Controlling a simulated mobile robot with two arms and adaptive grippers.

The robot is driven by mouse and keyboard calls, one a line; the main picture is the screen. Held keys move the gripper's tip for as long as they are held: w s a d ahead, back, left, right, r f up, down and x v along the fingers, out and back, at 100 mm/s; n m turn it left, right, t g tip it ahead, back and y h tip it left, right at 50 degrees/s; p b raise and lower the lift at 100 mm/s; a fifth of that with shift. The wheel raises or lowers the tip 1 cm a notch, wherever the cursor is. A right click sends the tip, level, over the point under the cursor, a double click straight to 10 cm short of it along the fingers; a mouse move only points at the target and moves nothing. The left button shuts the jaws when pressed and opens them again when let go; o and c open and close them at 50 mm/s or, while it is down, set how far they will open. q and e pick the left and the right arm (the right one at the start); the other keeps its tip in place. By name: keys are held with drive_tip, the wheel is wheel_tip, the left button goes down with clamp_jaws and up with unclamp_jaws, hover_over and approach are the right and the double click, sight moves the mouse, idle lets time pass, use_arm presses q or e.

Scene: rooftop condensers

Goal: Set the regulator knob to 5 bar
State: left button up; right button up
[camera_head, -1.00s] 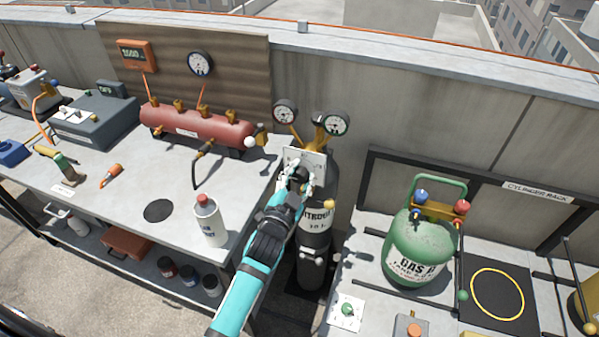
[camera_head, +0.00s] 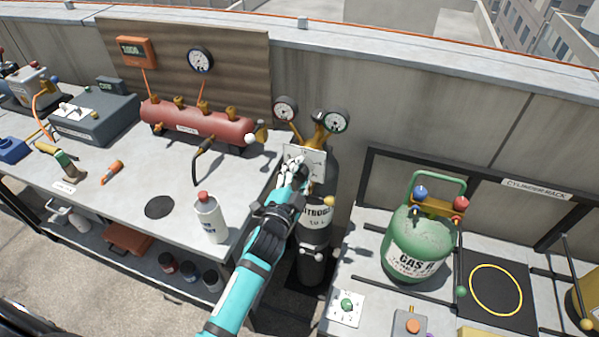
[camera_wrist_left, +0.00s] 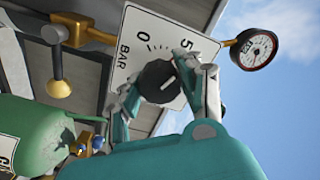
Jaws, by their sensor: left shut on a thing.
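The black regulator knob (camera_wrist_left: 157,80) sits on a white plate (camera_wrist_left: 128,62) marked 0, 5 and BAR in the left wrist view. A short white pointer mark shows on the knob; I cannot read its exact setting. My left gripper (camera_wrist_left: 168,95) is shut on the knob, with a finger on either side. In the head view the left gripper (camera_head: 293,172) covers the knob and part of the plate (camera_head: 317,160). The plate is on the regulator atop the dark nitrogen cylinder (camera_head: 313,240). Two gauges stand above it, left (camera_head: 285,108) and right (camera_head: 336,120). My right gripper is not in view.
A workbench (camera_head: 110,205) stands at left with a white bottle (camera_head: 210,218) near the arm and a red manifold (camera_head: 195,122) behind. At right, a green gas cylinder (camera_head: 418,243) stands on a grey surface. A concrete wall (camera_head: 420,115) runs behind.

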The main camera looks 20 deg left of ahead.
use_arm(q)
drive_tip(key=o, duration=1.2)
drive_tip(key=shift+c, duration=0.2)
drive_tip(key=s, duration=1.2)
drive_tip(key=shift+a, duration=0.2)
